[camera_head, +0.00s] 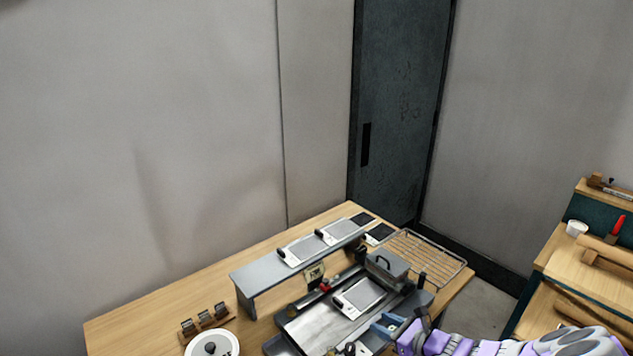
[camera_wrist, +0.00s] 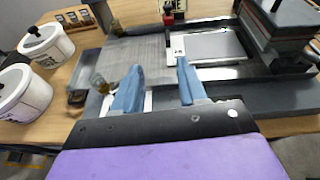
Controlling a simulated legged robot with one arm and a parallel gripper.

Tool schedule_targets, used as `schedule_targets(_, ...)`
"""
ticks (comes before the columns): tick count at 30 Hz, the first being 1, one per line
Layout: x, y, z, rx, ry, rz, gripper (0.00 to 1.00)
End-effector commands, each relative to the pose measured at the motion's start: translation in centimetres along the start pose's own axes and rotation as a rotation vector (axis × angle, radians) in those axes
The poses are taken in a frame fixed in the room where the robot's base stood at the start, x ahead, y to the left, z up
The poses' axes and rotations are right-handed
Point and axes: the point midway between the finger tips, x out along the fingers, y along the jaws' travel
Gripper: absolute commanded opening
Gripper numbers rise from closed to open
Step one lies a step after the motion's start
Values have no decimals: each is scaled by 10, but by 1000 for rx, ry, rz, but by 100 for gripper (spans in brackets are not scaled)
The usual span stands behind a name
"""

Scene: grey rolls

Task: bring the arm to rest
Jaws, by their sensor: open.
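My gripper (camera_head: 388,326) is at the lower right in the head view, over the front edge of a dark metal machine on the wooden table. In the wrist view my gripper (camera_wrist: 157,88) shows two blue fingers spread apart with nothing held between them. My purple and grey arm comes in from the lower right in the head view. Past the fingertips lies the machine's flat metal bed (camera_wrist: 140,52). A grey and white plate (camera_head: 360,296) lies on the machine, and it also shows in the wrist view (camera_wrist: 215,47).
A grey raised shelf (camera_head: 262,268) with white plates stands behind the machine. A wire rack (camera_head: 425,255) lies at the right. White lidded tubs (camera_wrist: 45,45) stand left in the wrist view. A grey block with a handle (camera_head: 387,264) stands by the plate. Another bench (camera_head: 580,262) is far right.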

Motion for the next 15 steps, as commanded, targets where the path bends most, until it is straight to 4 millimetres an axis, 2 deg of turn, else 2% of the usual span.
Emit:
schedule_targets(5, 11, 51, 76, -237, -71, 168, 42)
schedule_targets(9, 9, 110, 130, -470, -119, 338, 42)
schedule_targets(12, -1, 154, 157, -630, -147, 462, 42)
schedule_targets(15, -16, 195, 175, -785, -162, 583, 42)
